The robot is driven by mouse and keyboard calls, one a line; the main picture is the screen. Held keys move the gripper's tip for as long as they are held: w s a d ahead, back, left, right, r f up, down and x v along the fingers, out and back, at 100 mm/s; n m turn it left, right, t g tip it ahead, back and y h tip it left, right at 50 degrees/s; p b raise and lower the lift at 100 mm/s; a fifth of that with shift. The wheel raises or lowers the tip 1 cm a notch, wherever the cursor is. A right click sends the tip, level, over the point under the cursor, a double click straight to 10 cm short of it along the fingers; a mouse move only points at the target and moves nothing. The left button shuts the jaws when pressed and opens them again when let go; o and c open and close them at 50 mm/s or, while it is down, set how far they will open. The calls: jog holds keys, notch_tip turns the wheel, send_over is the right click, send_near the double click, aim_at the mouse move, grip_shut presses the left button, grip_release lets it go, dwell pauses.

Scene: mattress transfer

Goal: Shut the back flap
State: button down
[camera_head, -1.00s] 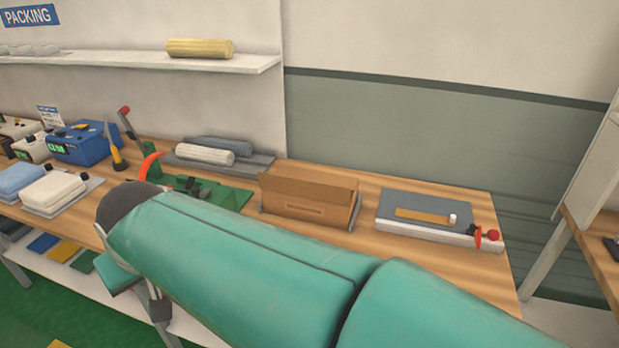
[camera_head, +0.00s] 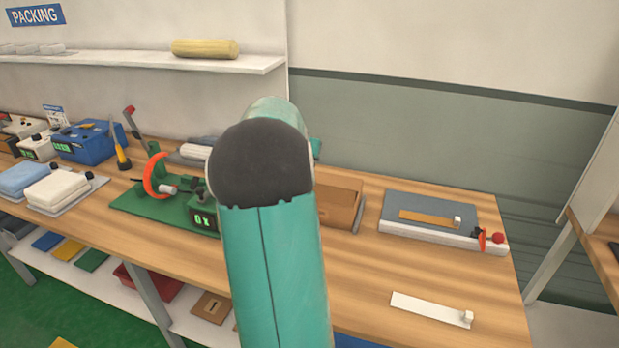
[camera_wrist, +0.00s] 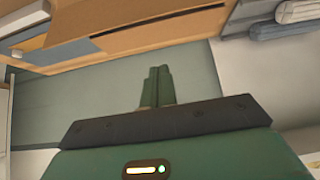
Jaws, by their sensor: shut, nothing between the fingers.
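A brown cardboard box (camera_head: 341,207) sits on the wooden bench in the head view, its left part hidden behind my arm. A raised panel shows along its back edge; I cannot tell the flap's exact angle. In the wrist view a brown cardboard panel (camera_wrist: 150,32) runs across the top. My gripper (camera_wrist: 158,72) is shut and empty in the wrist view, its tips pointing up toward the panel, apart from it in the picture. In the head view my arm hides most of the gripper.
A grey cutting board with a ruler (camera_head: 430,215) lies right of the box. A white strip (camera_head: 432,309) lies near the bench front. A green device with a red ring (camera_head: 158,176) stands left. Grey rolls (camera_wrist: 285,24) lie beside the box in the wrist view.

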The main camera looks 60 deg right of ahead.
jog(key=d, duration=0.1)
send_over(318, 181)
jog(key=a, duration=0.3)
notch_tip(318, 181, down, 10)
jog(key=shift+s+a+f, duration=0.1)
jog(key=shift+s+f, duration=0.15)
jog(key=shift+f, duration=0.6)
jog(key=shift+a+f, duration=0.25)
jog(key=shift+f, duration=0.65)
jog(key=shift+r, duration=0.1)
